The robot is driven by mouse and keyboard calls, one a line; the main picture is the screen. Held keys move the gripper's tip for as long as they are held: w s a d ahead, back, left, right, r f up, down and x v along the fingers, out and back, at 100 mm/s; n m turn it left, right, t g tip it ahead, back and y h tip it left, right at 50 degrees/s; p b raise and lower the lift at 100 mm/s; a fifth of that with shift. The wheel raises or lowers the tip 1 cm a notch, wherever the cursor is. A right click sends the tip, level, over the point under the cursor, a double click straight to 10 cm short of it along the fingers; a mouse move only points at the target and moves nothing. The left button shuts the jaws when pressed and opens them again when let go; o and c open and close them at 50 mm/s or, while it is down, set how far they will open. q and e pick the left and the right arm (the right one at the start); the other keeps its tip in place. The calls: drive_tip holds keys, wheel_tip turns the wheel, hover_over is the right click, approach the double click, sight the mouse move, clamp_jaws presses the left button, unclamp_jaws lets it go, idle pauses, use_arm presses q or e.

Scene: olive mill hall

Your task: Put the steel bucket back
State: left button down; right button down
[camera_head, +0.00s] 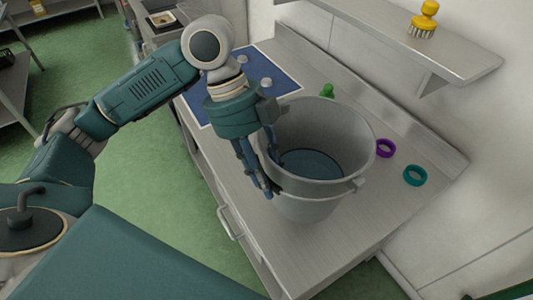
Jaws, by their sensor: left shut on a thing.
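The steel bucket (318,200) is upright at the steel counter (375,215), near its front edge. I look down into it and see a dark bluish round bottom. My left gripper (264,165) reaches down at the bucket's left side and is shut on its rim and wall. I cannot tell whether the bucket's base touches the counter or is a little above it. The far part of its wall hides some of the counter. My right gripper is not in view.
A blue mat (285,72) lies on the counter behind my left gripper. A green item (327,90) stands behind the bucket. A purple ring (386,148) and a teal ring (415,175) lie right of it. A wall shelf (440,55) holds a yellow brush (424,20).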

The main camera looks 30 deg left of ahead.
use_arm(q)
wheel_tip(320, 180, down, 10)
drive_tip(key=p, duration=0.1)
drive_tip(key=c, duration=1.2)
unclamp_jaws()
drive_tip(key=shift+s+f, duration=0.1)
drive_tip(key=shift+f, duration=0.05)
drive_tip(key=b+v, duration=0.2)
drive_tip(key=v, duration=1)
drive_tip(key=shift+b, duration=0.3)
